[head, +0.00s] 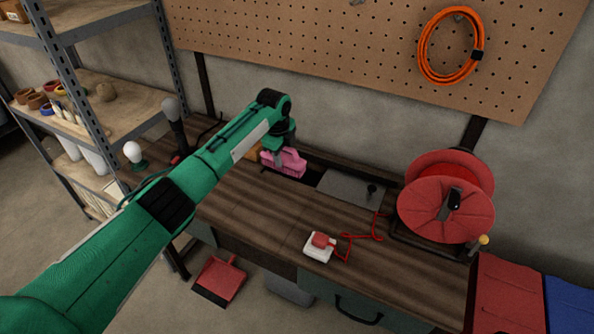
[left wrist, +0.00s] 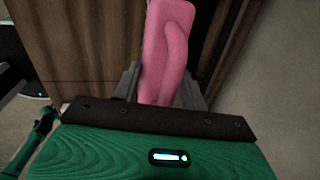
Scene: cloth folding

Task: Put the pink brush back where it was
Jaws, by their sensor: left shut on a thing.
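The pink brush (head: 284,163) is at the back of the dark wooden workbench, near a dark recess along its rear edge. My left gripper (head: 284,149) reaches over the bench from the left and is shut on the brush. In the left wrist view the pink brush (left wrist: 168,50) rises between the grey fingers of my left gripper (left wrist: 165,90). The brush's lower side is hidden, so I cannot tell whether it touches the bench. My right gripper is not in view.
A grey plate (head: 345,188) lies right of the brush. A red cord reel (head: 447,200) stands at the bench's right, its cord running to a white-and-red block (head: 319,246). A pegboard (head: 340,40) hangs behind. The front middle of the workbench (head: 255,215) is clear.

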